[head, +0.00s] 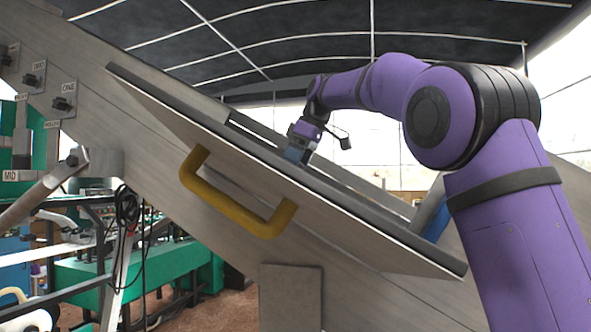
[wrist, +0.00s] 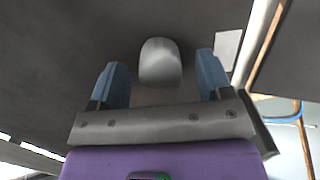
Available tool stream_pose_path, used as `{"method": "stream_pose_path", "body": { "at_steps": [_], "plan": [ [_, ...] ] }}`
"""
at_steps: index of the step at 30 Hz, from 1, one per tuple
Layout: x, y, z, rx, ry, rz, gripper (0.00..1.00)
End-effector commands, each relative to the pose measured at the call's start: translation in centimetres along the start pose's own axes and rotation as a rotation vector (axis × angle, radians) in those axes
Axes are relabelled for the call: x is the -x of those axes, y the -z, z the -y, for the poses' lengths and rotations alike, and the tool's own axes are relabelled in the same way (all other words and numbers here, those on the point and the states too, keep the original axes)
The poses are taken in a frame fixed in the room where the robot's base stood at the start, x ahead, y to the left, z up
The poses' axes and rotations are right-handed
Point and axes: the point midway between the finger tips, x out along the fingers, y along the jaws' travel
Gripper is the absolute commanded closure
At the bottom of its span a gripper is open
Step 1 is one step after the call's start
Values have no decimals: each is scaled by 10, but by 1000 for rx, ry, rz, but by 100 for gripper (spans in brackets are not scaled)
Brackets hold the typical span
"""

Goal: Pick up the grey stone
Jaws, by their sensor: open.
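The grey stone (wrist: 160,58) shows in the wrist view as a smooth, rounded lump against a dark grey surface. My gripper (wrist: 160,68) is open, with one blue finger on each side of the stone in the picture. A gap shows between the stone and each finger, so neither appears to touch it. I cannot tell how deep the stone sits between them. In the head view my gripper (head: 296,154) reaches down behind the upper edge of the tilted panel. The fingertips are partly hidden there, and the stone is not visible.
A sloping metal chute (head: 225,170) crosses the head view, with a tilted flap (head: 330,202) bearing a yellow handle (head: 235,205). The flap's dark edge runs close to my gripper. Labelled switches (head: 62,103) and green machinery (head: 130,270) stand at the left.

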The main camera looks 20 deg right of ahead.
Motion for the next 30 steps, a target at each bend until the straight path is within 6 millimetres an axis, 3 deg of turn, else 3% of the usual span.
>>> {"method": "stream_pose_path", "body": {
  "at_steps": [9, 17, 30],
  "plan": [
    [-6, 0, 0, 0, -1, 0, 28],
    [-6, 0, 0, 0, -1, 0, 82],
    [-1, 2, 0, -1, -1, -1, 83]
  ]
}}
